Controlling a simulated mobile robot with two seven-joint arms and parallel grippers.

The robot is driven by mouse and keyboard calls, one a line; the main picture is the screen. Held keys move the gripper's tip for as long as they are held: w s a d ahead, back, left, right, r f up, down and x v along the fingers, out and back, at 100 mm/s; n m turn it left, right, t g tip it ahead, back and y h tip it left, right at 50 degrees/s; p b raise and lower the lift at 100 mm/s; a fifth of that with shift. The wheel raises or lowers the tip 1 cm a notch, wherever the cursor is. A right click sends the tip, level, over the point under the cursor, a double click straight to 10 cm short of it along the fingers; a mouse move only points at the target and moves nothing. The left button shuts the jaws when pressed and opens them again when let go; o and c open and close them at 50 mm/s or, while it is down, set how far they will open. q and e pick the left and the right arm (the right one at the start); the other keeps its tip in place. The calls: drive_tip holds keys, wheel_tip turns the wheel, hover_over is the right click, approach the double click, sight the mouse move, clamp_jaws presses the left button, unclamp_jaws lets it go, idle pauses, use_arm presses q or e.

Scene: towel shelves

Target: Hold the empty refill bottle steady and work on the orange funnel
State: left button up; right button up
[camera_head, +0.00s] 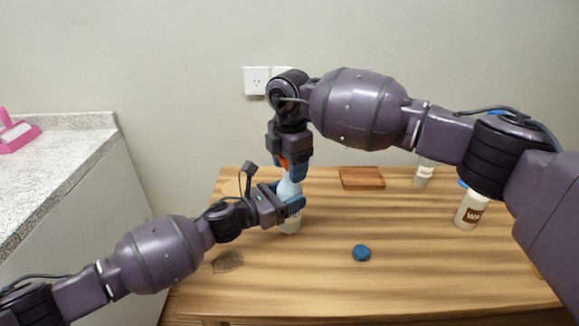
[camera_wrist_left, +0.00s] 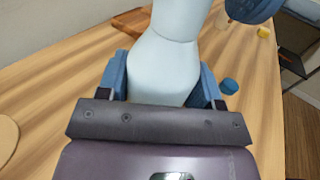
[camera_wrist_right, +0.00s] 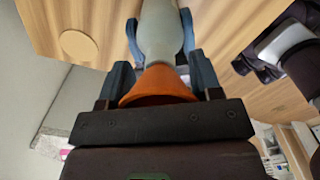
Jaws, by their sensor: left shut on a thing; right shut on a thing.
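The pale refill bottle (camera_head: 289,190) stands upright on the wooden table. My left gripper (camera_head: 293,204) is shut around its body from the left. In the left wrist view the bottle (camera_wrist_left: 168,65) fills the space between the blue fingers. The orange funnel (camera_head: 283,162) is just above the bottle's top, mostly hidden by my right gripper (camera_head: 292,172), which is shut on it from above. In the right wrist view the funnel (camera_wrist_right: 157,84) sits between the fingers, its narrow side towards the bottle (camera_wrist_right: 160,30). I cannot tell how deep the funnel's spout sits.
A blue cap (camera_head: 361,253) lies on the table right of the bottle. A white labelled bottle (camera_head: 469,210) with a blue top and a smaller container (camera_head: 424,174) stand further right. A wooden tray (camera_head: 362,178) lies at the back. The table's front middle is clear.

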drive_tip(key=shift+r, duration=2.5)
drive_tip(key=shift+r, duration=0.1)
drive_tip(key=shift+r, duration=1.9)
use_arm(q)
drive_tip(key=o, duration=1)
